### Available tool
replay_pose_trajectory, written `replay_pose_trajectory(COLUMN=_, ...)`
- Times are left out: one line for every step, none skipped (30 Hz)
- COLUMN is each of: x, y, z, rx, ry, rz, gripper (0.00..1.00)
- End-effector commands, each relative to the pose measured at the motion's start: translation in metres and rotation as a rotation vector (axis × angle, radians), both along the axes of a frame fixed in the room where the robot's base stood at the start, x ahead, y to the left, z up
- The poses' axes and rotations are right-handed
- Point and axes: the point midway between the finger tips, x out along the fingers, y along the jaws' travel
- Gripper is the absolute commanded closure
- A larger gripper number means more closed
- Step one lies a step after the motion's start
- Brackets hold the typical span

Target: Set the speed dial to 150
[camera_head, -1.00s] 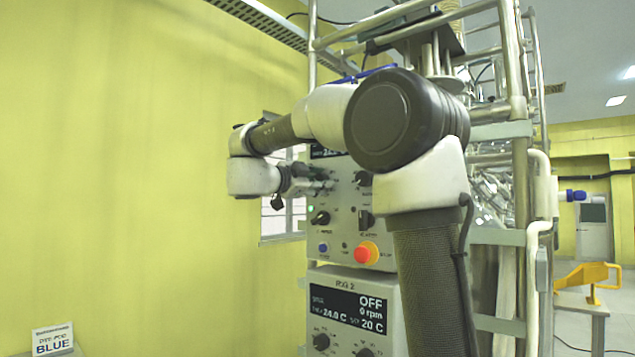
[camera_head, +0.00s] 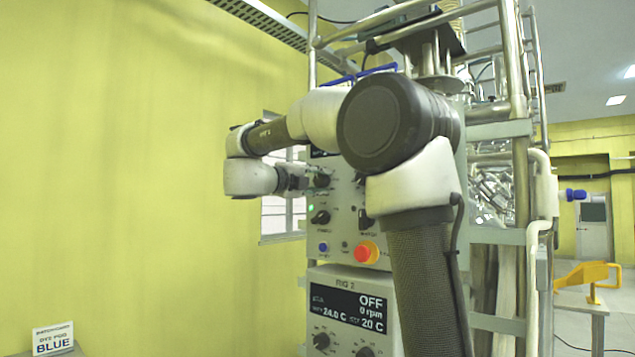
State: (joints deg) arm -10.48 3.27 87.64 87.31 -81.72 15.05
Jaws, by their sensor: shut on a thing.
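The upper control panel (camera_head: 345,258) is a light grey box with black knobs. My gripper (camera_head: 311,182) reaches it from the left and is shut on the upper left black dial (camera_head: 322,180), which I take to be the speed dial. Its label and pointer are too small or covered to read. The upper panel's display (camera_head: 322,153) is mostly hidden behind my arm, so its reading cannot be told.
Below the held dial are a black knob (camera_head: 320,217), a selector switch (camera_head: 365,219), a blue button (camera_head: 323,247) and a red stop button (camera_head: 367,252). A lower panel's display (camera_head: 348,309) reads OFF, 0 rpm. Free space lies left, before the yellow wall.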

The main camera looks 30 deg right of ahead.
Motion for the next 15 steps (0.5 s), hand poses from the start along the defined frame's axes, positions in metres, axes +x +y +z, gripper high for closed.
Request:
replay_pose_trajectory(x=0.0000, y=0.0001, z=-0.0019, rx=0.015, ry=-0.032, rz=-0.002, gripper=0.88)
replay_pose_trajectory(x=0.0001, y=0.0002, z=-0.0020, rx=0.024, ry=-0.053, rz=-0.001, gripper=0.88)
replay_pose_trajectory(x=0.0002, y=0.0002, z=-0.0021, rx=0.034, ry=-0.084, rz=-0.002, gripper=0.88)
replay_pose_trajectory(x=0.0003, y=0.0002, z=-0.0021, rx=0.042, ry=-0.104, rz=-0.002, gripper=0.88)
replay_pose_trajectory(x=0.0003, y=0.0002, z=-0.0022, rx=0.049, ry=-0.125, rz=-0.002, gripper=0.88)
replay_pose_trajectory(x=0.0004, y=0.0002, z=-0.0023, rx=0.059, ry=-0.150, rz=-0.001, gripper=0.88)
replay_pose_trajectory(x=0.0004, y=0.0003, z=-0.0023, rx=0.065, ry=-0.168, rz=-0.002, gripper=0.88)
replay_pose_trajectory(x=0.0004, y=0.0002, z=-0.0023, rx=0.071, ry=-0.185, rz=-0.002, gripper=0.88)
replay_pose_trajectory(x=0.0005, y=0.0004, z=-0.0023, rx=0.079, ry=-0.207, rz=-0.002, gripper=0.88)
replay_pose_trajectory(x=0.0005, y=0.0004, z=-0.0023, rx=0.084, ry=-0.221, rz=-0.002, gripper=0.88)
replay_pose_trajectory(x=0.0005, y=0.0004, z=-0.0023, rx=0.089, ry=-0.235, rz=-0.001, gripper=0.88)
replay_pose_trajectory(x=0.0005, y=0.0004, z=-0.0023, rx=0.095, ry=-0.250, rz=-0.001, gripper=0.88)
replay_pose_trajectory(x=0.0005, y=0.0004, z=-0.0024, rx=0.100, ry=-0.262, rz=-0.002, gripper=0.88)
replay_pose_trajectory(x=0.0005, y=0.0004, z=-0.0024, rx=0.103, ry=-0.273, rz=-0.001, gripper=0.88)
replay_pose_trajectory(x=0.0005, y=0.0004, z=-0.0024, rx=0.107, ry=-0.284, rz=-0.002, gripper=0.88)
